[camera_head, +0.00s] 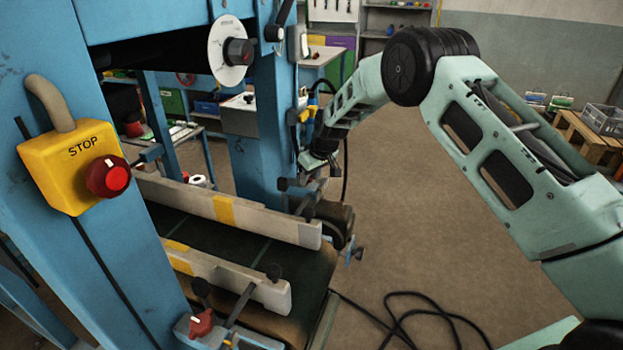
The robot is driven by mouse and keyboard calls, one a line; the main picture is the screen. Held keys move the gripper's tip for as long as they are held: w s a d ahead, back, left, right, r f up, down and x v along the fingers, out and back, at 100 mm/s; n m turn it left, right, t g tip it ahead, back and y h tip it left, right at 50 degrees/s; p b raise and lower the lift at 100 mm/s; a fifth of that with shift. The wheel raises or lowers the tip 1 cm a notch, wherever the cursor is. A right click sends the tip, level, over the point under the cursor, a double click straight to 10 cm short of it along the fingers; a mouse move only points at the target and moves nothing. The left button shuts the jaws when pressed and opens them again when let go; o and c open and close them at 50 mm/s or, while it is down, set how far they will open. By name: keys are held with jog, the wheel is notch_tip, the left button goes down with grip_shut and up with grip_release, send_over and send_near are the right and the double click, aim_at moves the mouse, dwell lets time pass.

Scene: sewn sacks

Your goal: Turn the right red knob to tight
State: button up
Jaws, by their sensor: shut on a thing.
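My gripper (316,163) is at the far side of the conveyor, by the blue post, pointing down at the clamp fitting (292,184) of the far guide rail. It is small and dark in the head view. Its jaws are closed at the place of the right red knob, which is hidden by the gripper. The other red knob (201,323) shows at the bottom, on the near rail's clamp. The far guide rail (272,222) and near guide rail (250,287) are pale with yellow patches.
A yellow stop box (68,170) with a red button (108,177) is on the near blue post. A white dial (229,52) hangs above the belt (245,246). A black cable (405,312) lies on the floor.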

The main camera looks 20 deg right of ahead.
jog(key=shift+w+a+m+h+b, duration=0.1)
jog(key=shift+a+m+h+b, duration=0.55)
jog(key=shift+m, duration=1.45)
jog(key=shift+s+a+m+h+b, duration=0.15)
jog(key=shift+m+h, duration=0.8)
jog(key=shift+m, duration=1.15)
jog(key=shift+w+a+m+h+b, duration=0.15)
jog(key=shift+a+m+h+b, duration=0.5)
jog(key=shift+m, duration=1.45)
jog(key=shift+d, duration=0.15)
jog(key=o, duration=1)
jog(key=shift+c, duration=0.2)
jog(key=b+v, duration=0.1)
jog(key=v, duration=1.1)
jog(key=shift+w, duration=0.2)
